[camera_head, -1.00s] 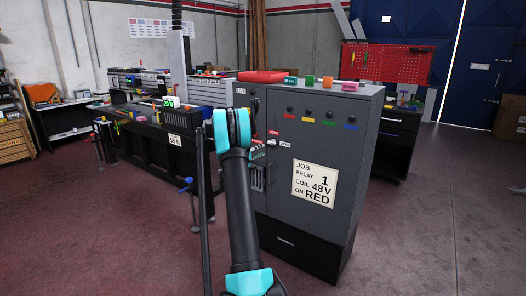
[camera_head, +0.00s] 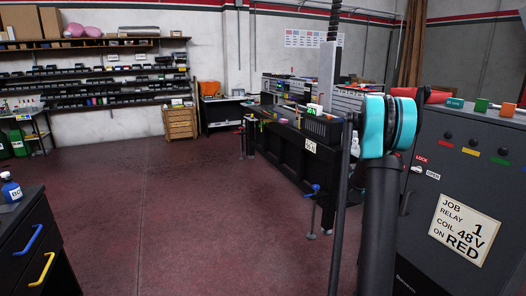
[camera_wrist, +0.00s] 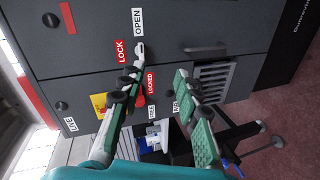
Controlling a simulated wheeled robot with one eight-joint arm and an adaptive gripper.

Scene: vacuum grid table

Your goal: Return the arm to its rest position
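My arm (camera_head: 378,215) rises at the right of the head view, with its teal joint (camera_head: 373,125) in front of the grey cabinet (camera_head: 425,225). The gripper itself is hidden in that view. In the wrist view my gripper (camera_wrist: 161,62) has its two green-padded fingers spread apart, with nothing held between them. The cabinet front (camera_wrist: 85,30) lies beyond the fingers, with a handle (camera_wrist: 139,49) near the LOCK and OPEN labels. A red part (camera_wrist: 141,99) shows between the fingers. I cannot tell whether a finger touches the cabinet.
A black workbench (camera_head: 285,150) stands left of the arm. A dark drawer unit (camera_head: 40,240) with a blue bottle (camera_head: 11,189) is at the left edge. Shelves (camera_head: 100,72) line the back wall. The red floor (camera_head: 190,215) between them is clear.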

